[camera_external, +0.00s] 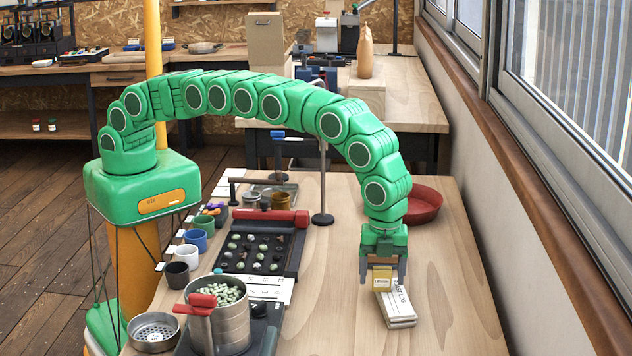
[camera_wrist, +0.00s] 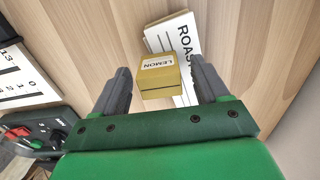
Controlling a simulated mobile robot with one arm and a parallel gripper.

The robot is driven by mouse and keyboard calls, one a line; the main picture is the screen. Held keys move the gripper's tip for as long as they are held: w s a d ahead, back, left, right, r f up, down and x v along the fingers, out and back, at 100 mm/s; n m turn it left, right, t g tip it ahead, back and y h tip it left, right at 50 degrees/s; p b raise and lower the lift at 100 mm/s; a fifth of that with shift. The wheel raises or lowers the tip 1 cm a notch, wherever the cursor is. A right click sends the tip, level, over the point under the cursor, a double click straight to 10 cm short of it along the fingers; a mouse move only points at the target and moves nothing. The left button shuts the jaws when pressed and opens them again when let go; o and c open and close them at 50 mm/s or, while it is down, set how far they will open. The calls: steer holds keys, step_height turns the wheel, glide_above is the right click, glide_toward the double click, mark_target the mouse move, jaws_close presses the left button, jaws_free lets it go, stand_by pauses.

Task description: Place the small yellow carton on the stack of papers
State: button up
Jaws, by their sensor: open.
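The small yellow carton (camera_external: 381,279), labelled LEMON, is between the fingers of my gripper (camera_external: 383,282). In the wrist view the carton (camera_wrist: 158,77) has a gap on each side, and my gripper (camera_wrist: 160,70) is open around it. The stack of papers (camera_external: 399,309) is white with dark print and lies on the wooden table. In the wrist view the stack (camera_wrist: 184,38) shows behind and to the right of the carton, which covers part of it. I cannot tell whether the carton's underside touches the papers.
A red bowl (camera_external: 424,204) is behind my gripper. To the left are a black bean tray (camera_external: 259,262), a metal canister of beans (camera_external: 219,322), several cups and a stand (camera_external: 323,190). The table right of the papers is clear, with a wall and windows beyond.

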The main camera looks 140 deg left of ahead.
mark_target(381, 269)
step_height(381, 269, up, 12)
steer(key=r, duration=0.1)
steer(key=s+d+r+n, duration=0.2)
steer(key=s+d+r, duration=0.3)
steer(key=s, duration=0.4)
steer(key=s+d+r+n+g, duration=0.1)
steer(key=s+d+r, duration=0.2)
steer(key=s+r, duration=0.45)
steer(key=s+d+r+n, duration=0.2)
steer(key=s+d+r, duration=0.3)
steer(key=s, duration=0.4)
steer(key=s+d+n, duration=0.1)
steer(key=s+d, duration=0.1)
steer(key=s, duration=1.1)
steer(key=s+d+f+n, duration=0.1)
steer(key=s+d, duration=0.2)
steer(key=s, duration=1)
steer(key=s+d+f+n, duration=0.1)
steer(key=s+d+n, duration=0.1)
steer(key=s, duration=1.1)
steer(key=shift+d+f+g, duration=0.2)
steer(key=shift+d+g, duration=0.2)
steer(key=shift+d, duration=0.1)
